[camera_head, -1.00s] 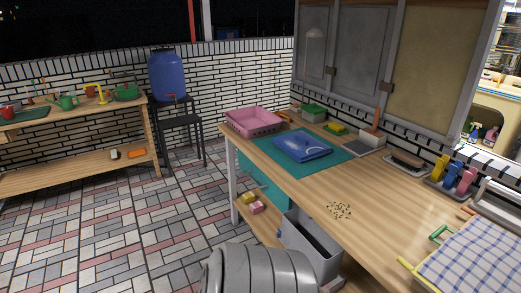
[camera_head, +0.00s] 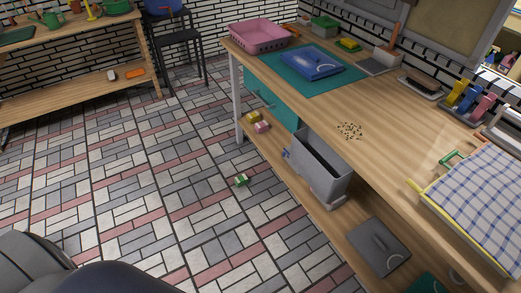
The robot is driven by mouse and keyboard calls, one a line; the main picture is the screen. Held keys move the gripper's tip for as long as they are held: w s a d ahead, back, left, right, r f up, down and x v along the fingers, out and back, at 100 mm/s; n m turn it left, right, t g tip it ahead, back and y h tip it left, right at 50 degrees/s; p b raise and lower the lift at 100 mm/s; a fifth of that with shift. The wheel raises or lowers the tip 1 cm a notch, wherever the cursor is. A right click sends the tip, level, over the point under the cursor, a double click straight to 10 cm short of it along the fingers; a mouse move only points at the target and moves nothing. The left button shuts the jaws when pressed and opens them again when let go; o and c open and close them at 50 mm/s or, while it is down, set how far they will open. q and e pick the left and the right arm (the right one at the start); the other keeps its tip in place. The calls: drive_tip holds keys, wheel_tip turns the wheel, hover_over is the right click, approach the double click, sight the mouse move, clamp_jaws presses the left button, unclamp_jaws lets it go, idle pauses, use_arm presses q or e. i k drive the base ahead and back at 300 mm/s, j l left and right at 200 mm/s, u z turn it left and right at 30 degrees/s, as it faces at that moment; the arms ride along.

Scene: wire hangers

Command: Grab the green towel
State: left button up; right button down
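A teal-green cloth-like sheet (camera_head: 272,106) hangs below the counter's front edge, near the left leg. I cannot tell for certain whether it is the green towel. A flat teal-green mat (camera_head: 331,81) lies on the counter, with a blue tray-like item (camera_head: 310,62) on it. Another dark green piece (camera_head: 425,284) shows on the lower shelf at the bottom edge, partly cut off. Neither of my grippers is in view.
The wooden counter (camera_head: 385,150) holds a pink basket (camera_head: 259,37), brushes and a checked cloth (camera_head: 480,195). A grey bin (camera_head: 318,168) stands under it. A small green-and-white item (camera_head: 241,180) lies on the tiled floor. The floor left of the counter is mostly clear.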

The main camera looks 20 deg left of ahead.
sight(242, 180)
drive_tip(key=u, duration=0.95)
drive_tip(key=i+j+z, duration=0.1)
drive_tip(key=i+j, duration=0.15)
drive_tip(key=i, duration=0.15)
drive_tip(key=i+j+z, duration=0.1)
drive_tip(key=i+j, duration=0.25)
drive_tip(key=i, duration=0.05)
